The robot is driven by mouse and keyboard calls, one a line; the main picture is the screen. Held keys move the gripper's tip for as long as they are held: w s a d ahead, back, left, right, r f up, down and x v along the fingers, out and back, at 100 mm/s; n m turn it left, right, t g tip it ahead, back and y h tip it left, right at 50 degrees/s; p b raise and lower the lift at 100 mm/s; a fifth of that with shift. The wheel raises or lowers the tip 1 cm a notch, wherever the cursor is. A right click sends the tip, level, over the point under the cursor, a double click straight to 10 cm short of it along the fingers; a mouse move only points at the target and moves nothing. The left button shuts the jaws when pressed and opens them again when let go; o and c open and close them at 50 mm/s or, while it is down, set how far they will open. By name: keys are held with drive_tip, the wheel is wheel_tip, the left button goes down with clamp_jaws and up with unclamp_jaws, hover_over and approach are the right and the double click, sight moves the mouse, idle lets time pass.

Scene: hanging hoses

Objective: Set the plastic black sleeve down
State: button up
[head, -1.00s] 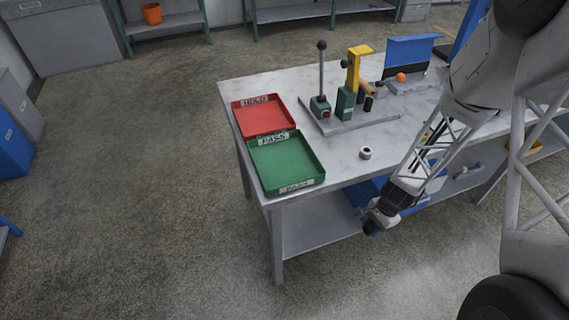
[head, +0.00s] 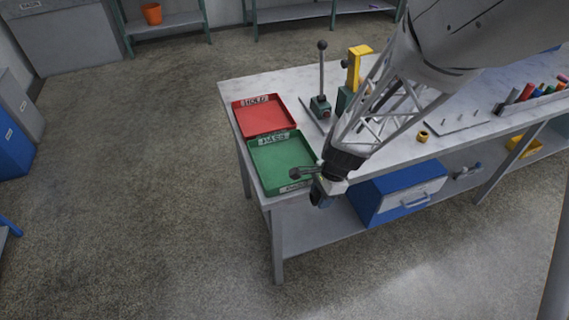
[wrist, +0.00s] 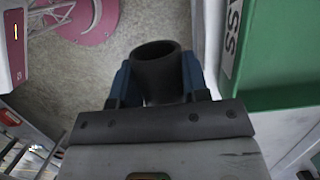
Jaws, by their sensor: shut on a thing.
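My gripper (wrist: 158,78) is shut on the black sleeve (wrist: 160,58), a short dark tube with its open end showing between the two blue fingers in the wrist view. In the head view my gripper (head: 310,183) is at the front edge of the bench, beside the near right corner of the green PASS tray (head: 272,160). The sleeve is small and dark there and hard to separate from the gripper. The green tray also shows along the right of the wrist view (wrist: 285,60), apart from the sleeve. The tray looks empty.
A red tray (head: 262,118) lies behind the green one on the bench (head: 237,92). A lever fixture (head: 321,100) and a yellow-topped post (head: 358,56) stand behind my arm. A yellow ring (head: 423,136) lies to the right. A blue drawer unit (head: 400,192) sits below.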

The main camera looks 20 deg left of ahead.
drive_tip(key=s+a+r, duration=0.3)
drive_tip(key=a+r, duration=0.2)
drive_tip(key=shift+s+r, duration=0.3)
drive_tip(key=shift+s, duration=0.05)
drive_tip(key=shift+w, duration=0.1)
hover_over(282, 164)
drive_tip(key=shift+w+d+f, duration=0.15)
drive_tip(key=shift+f, duration=0.25)
drive_tip(key=shift+w+d+f, duration=0.1)
drive_tip(key=shift+d+f, duration=0.05)
drive_tip(key=shift+f, duration=0.2)
drive_tip(key=shift+f, duration=0.1)
idle(0.3)
drive_tip(key=shift+f, duration=1.65)
drive_tip(key=shift+f, duration=0.1)
drive_tip(key=o, duration=1)
